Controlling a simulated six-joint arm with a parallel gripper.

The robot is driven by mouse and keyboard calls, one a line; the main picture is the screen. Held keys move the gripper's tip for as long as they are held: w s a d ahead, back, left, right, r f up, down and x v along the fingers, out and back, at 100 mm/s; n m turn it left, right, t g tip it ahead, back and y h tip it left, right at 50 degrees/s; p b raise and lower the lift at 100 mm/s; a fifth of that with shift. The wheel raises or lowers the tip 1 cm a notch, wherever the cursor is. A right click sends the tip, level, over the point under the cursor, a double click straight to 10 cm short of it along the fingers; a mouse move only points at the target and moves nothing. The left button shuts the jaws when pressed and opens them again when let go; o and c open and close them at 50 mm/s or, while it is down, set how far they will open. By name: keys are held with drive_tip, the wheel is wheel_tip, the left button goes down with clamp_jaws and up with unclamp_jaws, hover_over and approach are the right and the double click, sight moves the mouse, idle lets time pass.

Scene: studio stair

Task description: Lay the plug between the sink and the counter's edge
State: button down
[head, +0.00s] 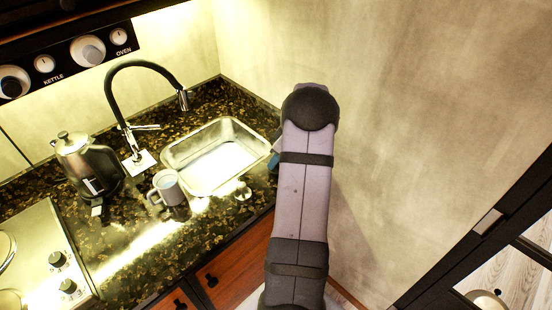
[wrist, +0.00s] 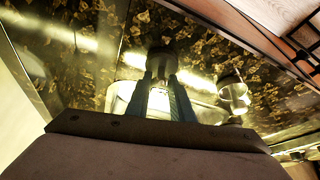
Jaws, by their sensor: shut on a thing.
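My gripper (wrist: 164,88) is shut, with its blue-grey fingertips close together on a small, dark, round-topped thing that I take to be the plug (wrist: 160,62). In the head view my arm hides most of the gripper and what it holds; only a teal bit shows at the sink's right side. The steel sink (head: 182,155) is set in the dark speckled counter (head: 130,237). The counter's front edge runs below the sink. In the wrist view the fingers are in front of the bright sink, with counter beyond them. I cannot tell whether the plug touches the counter.
A pale mug (head: 167,188) stands left of the sink's front corner. A kettle (head: 88,165), a black tap (head: 112,90) and a hob (head: 40,255) are farther left. A wall bounds the right.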

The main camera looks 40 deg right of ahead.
drive_tip(key=shift+f, duration=0.15)
drive_tip(key=c, duration=1.6)
unclamp_jaws()
drive_tip(key=shift+o, duration=0.2)
drive_tip(key=shift+r, duration=0.2)
drive_tip(key=b+v, duration=0.3)
drive_tip(key=v, duration=0.9)
